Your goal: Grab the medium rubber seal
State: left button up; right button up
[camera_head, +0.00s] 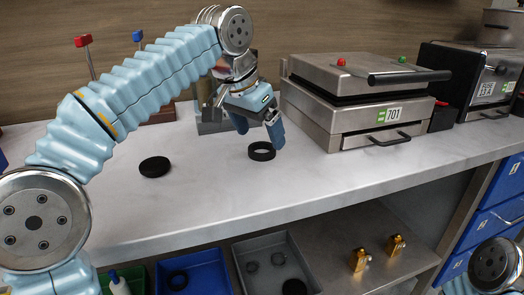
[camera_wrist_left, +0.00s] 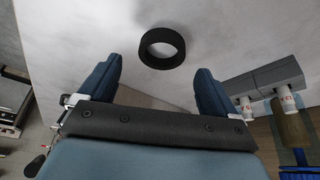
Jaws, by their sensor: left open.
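A black rubber ring (camera_head: 262,157) lies flat on the counter in front of the grey press; it looks like the medium seal, though its size class cannot be confirmed. My left gripper (camera_head: 259,130) is open, pointing down just above and behind the ring. In the left wrist view the ring (camera_wrist_left: 161,63) shows whole, between and slightly beyond the two blue fingertips, with nothing in the jaws. My right gripper is out of view.
A metal press (camera_head: 352,100) labelled 701 stands right of the ring. A blue bin (camera_head: 213,284) and a grey bin (camera_head: 303,255) below the counter hold black rings. Brass fittings (camera_head: 360,259) stand on the lower shelf. The counter between disc and ring is clear.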

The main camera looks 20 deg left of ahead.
aim_at(265, 152)
pick_arm(q)
jog(key=x, duration=0.3)
jog(key=shift+s+a+f, duration=0.1)
jog(key=shift+f, duration=0.05)
jog(key=c, duration=1.1)
